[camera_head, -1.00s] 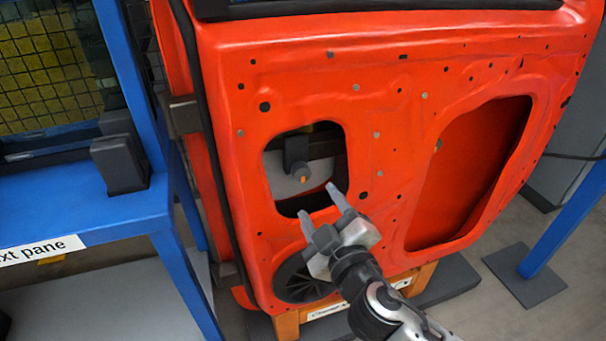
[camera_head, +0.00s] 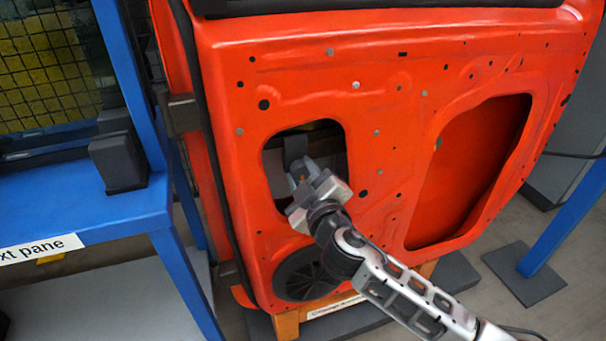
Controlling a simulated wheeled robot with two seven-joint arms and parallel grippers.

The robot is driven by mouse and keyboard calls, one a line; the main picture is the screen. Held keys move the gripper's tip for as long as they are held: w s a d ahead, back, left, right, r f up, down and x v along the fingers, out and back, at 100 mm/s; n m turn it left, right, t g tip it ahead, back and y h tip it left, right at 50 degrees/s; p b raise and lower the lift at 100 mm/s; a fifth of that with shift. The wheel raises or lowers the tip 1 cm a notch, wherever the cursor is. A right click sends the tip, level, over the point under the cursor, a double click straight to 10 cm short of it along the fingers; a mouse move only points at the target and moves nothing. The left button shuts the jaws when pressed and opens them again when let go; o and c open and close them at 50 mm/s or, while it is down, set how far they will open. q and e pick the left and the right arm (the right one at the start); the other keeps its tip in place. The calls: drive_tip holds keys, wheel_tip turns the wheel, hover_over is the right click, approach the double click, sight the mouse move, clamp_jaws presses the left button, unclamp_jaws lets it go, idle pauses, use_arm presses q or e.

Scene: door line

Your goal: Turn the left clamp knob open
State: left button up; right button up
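The orange-red door panel (camera_head: 400,120) stands upright with a left and a right opening. In its left opening a dark grey clamp part (camera_head: 294,146) shows. The knob at its lower end is mostly hidden by my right gripper (camera_head: 302,174). The gripper's fingertips reach into the opening, one on either side of the knob's place. The frame does not show clearly whether they touch or grip it. My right arm comes in from the lower right. My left gripper is out of view.
The opening's rim closely surrounds my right gripper. A blue frame with a shelf (camera_head: 80,212) and a dark block (camera_head: 119,162) stands at the left. A blue post (camera_head: 565,228) stands at the right. A black round speaker grille (camera_head: 305,275) lies just below the opening.

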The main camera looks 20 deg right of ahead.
drive_tip(key=shift+c, duration=1.3)
